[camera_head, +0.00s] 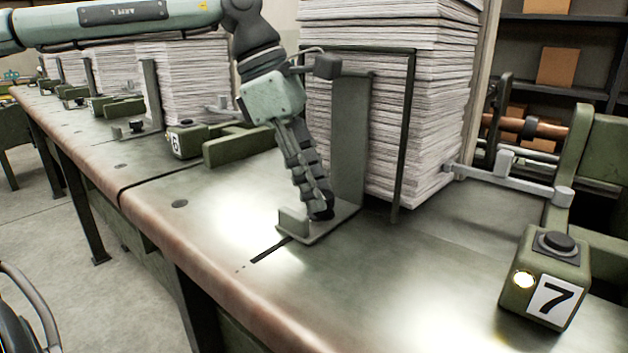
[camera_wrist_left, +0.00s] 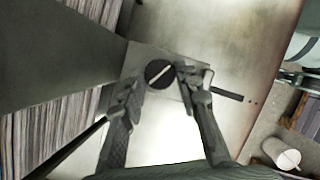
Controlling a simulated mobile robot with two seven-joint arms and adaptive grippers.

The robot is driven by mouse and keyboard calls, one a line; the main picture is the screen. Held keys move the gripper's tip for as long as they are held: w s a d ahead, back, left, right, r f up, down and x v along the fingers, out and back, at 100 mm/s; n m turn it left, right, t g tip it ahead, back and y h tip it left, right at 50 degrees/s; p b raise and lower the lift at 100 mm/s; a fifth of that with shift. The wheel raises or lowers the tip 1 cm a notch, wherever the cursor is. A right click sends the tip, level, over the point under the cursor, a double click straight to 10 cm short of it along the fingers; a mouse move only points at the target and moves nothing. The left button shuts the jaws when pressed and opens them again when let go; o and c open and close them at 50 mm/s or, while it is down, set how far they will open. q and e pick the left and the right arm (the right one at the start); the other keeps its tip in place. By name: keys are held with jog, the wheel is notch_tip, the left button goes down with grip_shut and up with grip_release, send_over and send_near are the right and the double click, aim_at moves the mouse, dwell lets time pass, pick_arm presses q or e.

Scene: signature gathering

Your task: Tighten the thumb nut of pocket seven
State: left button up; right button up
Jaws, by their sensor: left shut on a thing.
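The thumb nut (camera_wrist_left: 159,73) is a round black knob with a pale line across its top. It sits on the flat foot of a grey angle bracket (camera_head: 349,150), which stands against a tall paper stack in the head view. My left gripper (camera_head: 321,212) reaches down to the bracket's foot. In the left wrist view its fingers (camera_wrist_left: 159,80) are shut on the nut, one on each side. In the head view the fingers mostly hide the nut. The green box with the number 7 plate (camera_head: 555,302) stands at right, its round lamp glowing yellow. My right gripper is not in view.
The paper stack (camera_head: 440,110) rises close behind the bracket, with a thin dark wire frame (camera_head: 405,140) beside it. A slot (camera_head: 269,250) runs from the bracket toward the table's rounded front edge. The box marked 6 (camera_head: 186,139) stands at left. The tabletop in front is clear.

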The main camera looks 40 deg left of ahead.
pick_arm(q)
jog(key=m, duration=0.2)
jog(key=m+g, duration=0.2)
jog(key=m, duration=0.1)
jog(key=shift+w+m, duration=0.25)
jog(key=shift+m, duration=0.05)
dwell(0.4)
jog(key=o, duration=1.2)
jog(key=shift+c, duration=0.2)
jog(key=v, duration=1.2)
jog(key=shift+a, duration=0.2)
jog(key=shift+w, duration=0.1)
